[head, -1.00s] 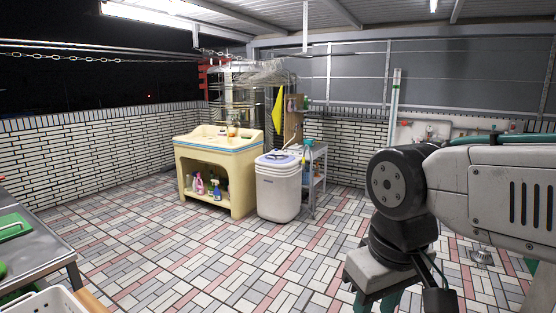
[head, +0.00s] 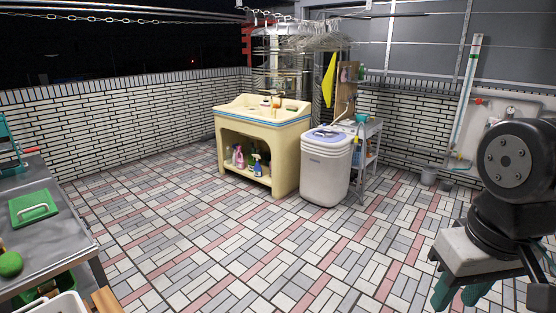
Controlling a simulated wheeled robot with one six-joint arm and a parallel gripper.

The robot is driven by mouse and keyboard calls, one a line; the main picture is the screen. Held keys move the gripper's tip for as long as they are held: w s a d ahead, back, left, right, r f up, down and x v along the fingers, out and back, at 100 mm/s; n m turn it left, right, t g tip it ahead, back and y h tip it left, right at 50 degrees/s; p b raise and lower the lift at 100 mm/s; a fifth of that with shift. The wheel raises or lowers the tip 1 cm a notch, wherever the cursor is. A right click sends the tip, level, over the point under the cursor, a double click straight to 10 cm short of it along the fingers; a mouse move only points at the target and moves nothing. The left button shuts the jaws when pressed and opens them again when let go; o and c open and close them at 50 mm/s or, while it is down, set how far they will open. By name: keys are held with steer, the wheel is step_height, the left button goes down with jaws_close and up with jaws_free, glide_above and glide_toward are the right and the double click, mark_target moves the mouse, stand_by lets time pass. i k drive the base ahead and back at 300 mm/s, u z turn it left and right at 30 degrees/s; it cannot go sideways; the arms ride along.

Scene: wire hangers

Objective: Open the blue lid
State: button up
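The blue lid (head: 327,139) lies on top of a white, rounded tub-like machine (head: 325,172) on the tiled floor, right of the middle of the head view. The lid looks closed and bluish-purple. My gripper (head: 458,290) is at the lower right of the head view, pointing down, with teal fingers partly cut off by my arm and the frame edge. It is well in front of the machine and apart from it. Whether the fingers are open or shut is not clear.
A cream sink cabinet (head: 290,155) with bottles stands left of the machine, and a small metal shelf (head: 368,160) stands right of it. A metal table (head: 45,240) with a green board is at the left. The tiled floor between is clear.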

mark_target(342, 136)
steer(key=z, duration=0.3)
steer(key=i, duration=4.7)
steer(key=u, duration=0.35)
steer(key=i, duration=0.95)
steer(key=u, duration=0.2)
